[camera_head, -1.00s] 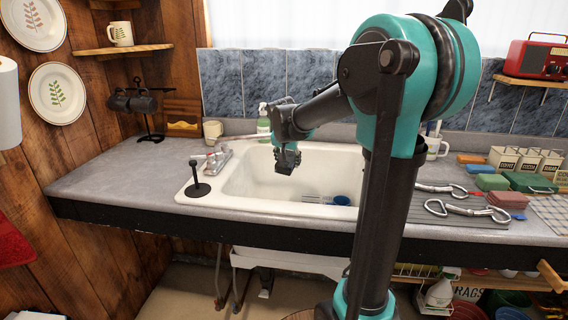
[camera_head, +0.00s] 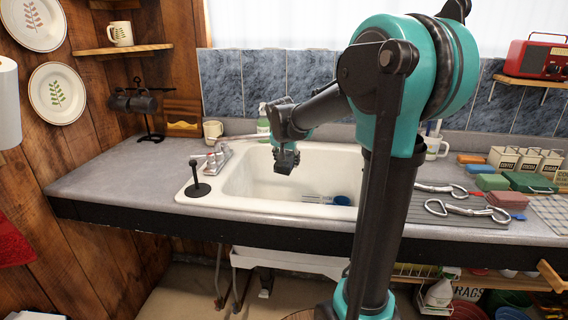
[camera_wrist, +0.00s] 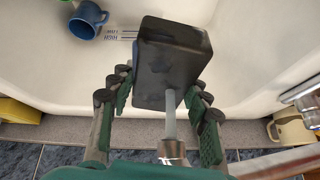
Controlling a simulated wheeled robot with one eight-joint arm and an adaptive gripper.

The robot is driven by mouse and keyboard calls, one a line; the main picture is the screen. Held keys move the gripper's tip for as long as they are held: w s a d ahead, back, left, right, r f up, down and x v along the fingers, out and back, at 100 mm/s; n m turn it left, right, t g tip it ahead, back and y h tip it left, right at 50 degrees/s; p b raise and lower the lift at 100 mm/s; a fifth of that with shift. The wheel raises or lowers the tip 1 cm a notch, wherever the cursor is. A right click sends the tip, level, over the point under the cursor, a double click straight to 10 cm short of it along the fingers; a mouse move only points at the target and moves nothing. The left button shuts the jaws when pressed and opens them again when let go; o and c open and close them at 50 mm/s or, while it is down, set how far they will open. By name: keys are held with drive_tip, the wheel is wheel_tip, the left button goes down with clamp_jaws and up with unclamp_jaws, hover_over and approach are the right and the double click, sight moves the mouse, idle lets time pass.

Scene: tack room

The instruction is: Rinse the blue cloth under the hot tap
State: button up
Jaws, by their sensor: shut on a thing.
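My gripper (camera_wrist: 160,100) is shut on a dark grey, nearly black block (camera_wrist: 172,60), with a finger on each side. In the head view my gripper (camera_head: 285,160) is above the left part of the white sink (camera_head: 250,188). The metal tap (camera_head: 217,157) stands at the sink's back left, and part of it shows at the right of the wrist view (camera_wrist: 302,92). A pale, narrow stream-like column (camera_wrist: 170,118) runs from a metal tip (camera_wrist: 172,152) to the block.
A blue mug (camera_wrist: 88,20) lies in the basin. A cream mug (camera_head: 213,130) and a green bottle (camera_head: 263,122) stand behind. Metal tools (camera_head: 466,208) lie on the right. The left counter (camera_head: 115,180) is mostly clear.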

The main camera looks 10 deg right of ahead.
drive_tip(key=shift+w+a, duration=0.1)
drive_tip(key=shift+a, duration=0.2)
drive_tip(key=shift+w+a, duration=0.1)
drive_tip(key=shift+a, duration=0.2)
drive_tip(key=shift+w+a, duration=0.25)
drive_tip(key=shift+a, duration=0.5)
drive_tip(key=shift+d, duration=0.15)
drive_tip(key=shift+w+d, duration=0.2)
drive_tip(key=shift+d, duration=0.1)
drive_tip(key=shift+w+d, duration=0.2)
drive_tip(key=shift+d, duration=0.1)
drive_tip(key=shift+w+d, duration=0.15)
drive_tip(key=shift+d, duration=0.15)
drive_tip(key=shift+d, duration=0.1)
idle(0.7)
